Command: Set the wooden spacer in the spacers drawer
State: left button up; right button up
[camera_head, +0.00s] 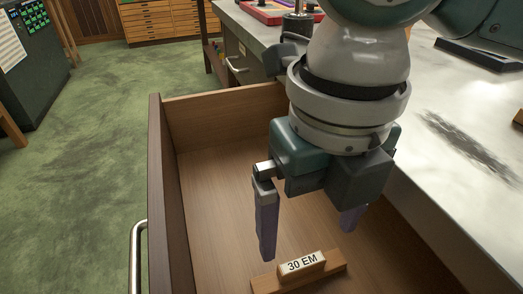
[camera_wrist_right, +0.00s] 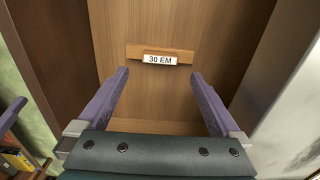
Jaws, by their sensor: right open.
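The wooden spacer (camera_head: 318,277) is a brown wooden strip with a raised block and a pale label reading "30 EM". It lies on the floor of the open wooden drawer (camera_head: 215,190). In the right wrist view the spacer (camera_wrist_right: 135,52) shows just beyond the fingertips. My right gripper (camera_head: 308,240) is open and empty above the drawer floor, with its purple fingers (camera_wrist_right: 160,76) apart and clear of the spacer. A purple bar at the left edge of the right wrist view looks like a finger of my left gripper (camera_wrist_right: 10,115), mostly out of frame.
The drawer's dark left wall (camera_head: 170,200) and steel handle (camera_head: 137,255) border the green floor. A grey worktop (camera_head: 460,130) runs along the right. A red tray (camera_head: 265,12) sits at its far end. A dark cabinet (camera_head: 35,80) stands far left.

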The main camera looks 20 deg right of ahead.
notch_tip(320, 180, up, 5)
jog(key=shift+f+p, duration=0.15)
jog(key=shift+p, duration=0.3)
